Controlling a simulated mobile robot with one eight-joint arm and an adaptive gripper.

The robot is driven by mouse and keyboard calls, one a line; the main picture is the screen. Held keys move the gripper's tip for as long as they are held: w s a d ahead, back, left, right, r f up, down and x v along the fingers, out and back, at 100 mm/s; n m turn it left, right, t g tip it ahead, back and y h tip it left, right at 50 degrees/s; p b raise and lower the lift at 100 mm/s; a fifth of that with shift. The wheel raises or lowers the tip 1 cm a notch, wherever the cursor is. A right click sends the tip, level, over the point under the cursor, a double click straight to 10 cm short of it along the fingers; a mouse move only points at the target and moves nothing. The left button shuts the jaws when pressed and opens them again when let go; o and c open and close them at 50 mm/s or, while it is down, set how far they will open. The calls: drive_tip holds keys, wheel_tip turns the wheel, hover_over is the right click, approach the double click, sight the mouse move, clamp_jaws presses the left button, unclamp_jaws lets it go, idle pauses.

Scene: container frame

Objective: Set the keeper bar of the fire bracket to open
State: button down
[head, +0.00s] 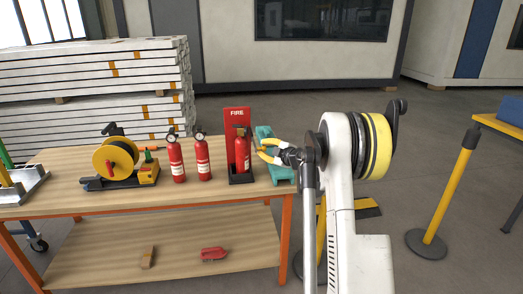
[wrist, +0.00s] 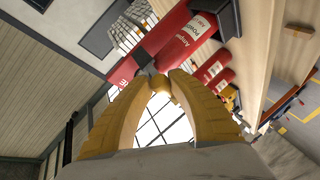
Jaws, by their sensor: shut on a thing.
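The fire bracket (head: 237,115) stands on the workbench, a red back plate marked FIRE above a dark base. A red extinguisher (head: 243,155) stands upright in it. My gripper (head: 262,149), with yellow fingers, reaches in from the right beside the extinguisher. In the wrist view my fingertips (wrist: 160,78) close on a small amber end piece, which I take to be the keeper bar (wrist: 161,87). The bracket's red plate (wrist: 122,84) and the extinguisher (wrist: 185,40) show just beyond. The rest of the bar is mostly hidden, so its angle is hard to tell.
Two more red extinguishers (head: 203,157) stand left of the bracket. A yellow reel (head: 116,158) sits farther left. A teal object (head: 280,172) lies right of the bracket, close to my gripper. A yellow post (head: 449,195) stands on the floor at right.

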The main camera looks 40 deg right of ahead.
drive_tip(key=shift+d, duration=0.2)
idle(0.3)
drive_tip(key=c, duration=1.2)
unclamp_jaws()
drive_tip(key=shift+f, duration=0.1)
drive_tip(key=v, duration=1.2)
drive_tip(key=shift+d, duration=0.15)
